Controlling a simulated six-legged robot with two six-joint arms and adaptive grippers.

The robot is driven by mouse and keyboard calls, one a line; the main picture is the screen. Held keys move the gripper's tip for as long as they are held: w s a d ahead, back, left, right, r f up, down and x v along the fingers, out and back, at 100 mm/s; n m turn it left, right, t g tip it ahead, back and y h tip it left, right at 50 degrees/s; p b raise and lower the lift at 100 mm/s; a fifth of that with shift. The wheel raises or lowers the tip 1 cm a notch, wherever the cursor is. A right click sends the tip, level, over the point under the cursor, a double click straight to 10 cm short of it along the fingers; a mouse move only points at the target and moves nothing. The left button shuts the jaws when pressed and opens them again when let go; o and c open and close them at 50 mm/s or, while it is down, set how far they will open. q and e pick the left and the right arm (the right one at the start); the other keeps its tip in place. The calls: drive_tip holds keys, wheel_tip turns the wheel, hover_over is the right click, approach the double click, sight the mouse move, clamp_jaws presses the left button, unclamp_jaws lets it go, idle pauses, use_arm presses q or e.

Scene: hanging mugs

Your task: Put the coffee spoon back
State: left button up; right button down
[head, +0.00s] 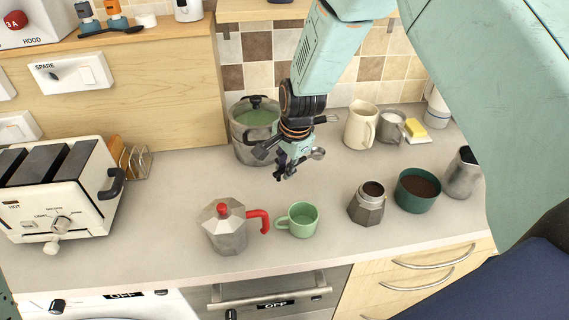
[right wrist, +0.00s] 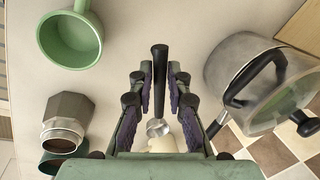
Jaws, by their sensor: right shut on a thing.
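My right gripper (head: 290,167) hangs above the middle of the counter, in front of the pot. It is shut on the coffee spoon (head: 318,153), whose metal bowl sticks out to the right in the head view. In the right wrist view the spoon's black handle (right wrist: 159,75) lies between the finger pads of my gripper (right wrist: 160,85), with the bowl close to the palm. The spoon is clear of the counter. A dark green tub of coffee grounds (head: 418,190) stands at the right of the counter. My left gripper is not in view.
A moka pot (head: 228,228), a light green mug (head: 302,221) and a moka base (head: 367,204) stand at the front. The lidded pot (head: 252,135) is behind my gripper. A cream jug (head: 360,127) stands at the back, a toaster (head: 65,190) at left.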

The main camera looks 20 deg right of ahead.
sight(284, 198)
drive_tip(key=shift+a+p, duration=0.1)
drive_tip(key=shift+p, duration=0.25)
drive_tip(key=shift+d+f+b, duration=0.2)
drive_tip(key=shift+f+b, duration=0.4)
drive_tip(key=shift+f, duration=0.6)
drive_tip(key=shift+a+f+b, duration=0.15)
drive_tip(key=shift+f+b, duration=0.6)
drive_tip(key=shift+f, duration=0.6)
drive_tip(key=shift+b+x, duration=0.5)
drive_tip(key=shift+x, duration=0.75)
drive_tip(key=shift+s+f, duration=0.3)
drive_tip(key=shift+w, duration=0.1)
drive_tip(key=shift+f, duration=0.4)
drive_tip(key=c, duration=0.9)
unclamp_jaws()
